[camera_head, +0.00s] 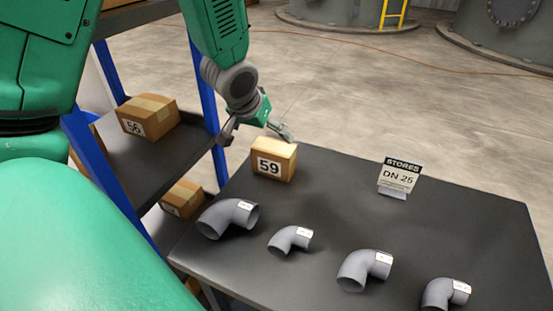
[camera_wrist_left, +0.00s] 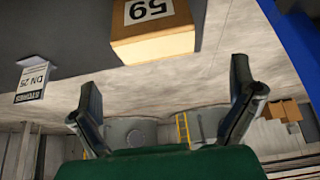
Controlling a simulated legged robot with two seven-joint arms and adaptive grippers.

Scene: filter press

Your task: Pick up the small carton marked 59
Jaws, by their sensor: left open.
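The small carton marked 59 (camera_head: 274,160) stands upright on the dark table (camera_head: 330,190), near its far left corner. My left gripper (camera_head: 257,137) is open, its two fingers spread just behind and above the carton in the head view. In the left wrist view, which is upside down, the carton (camera_wrist_left: 152,32) lies beyond the gap between the open fingers (camera_wrist_left: 166,100). Nothing is between the fingers, and I see no contact with the carton. My right gripper is not in view.
Several grey pipe elbows (camera_head: 290,240) stand along the table's near side. A sign reading STORES DN 25 (camera_head: 400,175) stands at the right. A blue-post shelf (camera_head: 205,95) at the left holds a carton marked 56 (camera_head: 148,116) and another carton (camera_head: 183,198) lower down.

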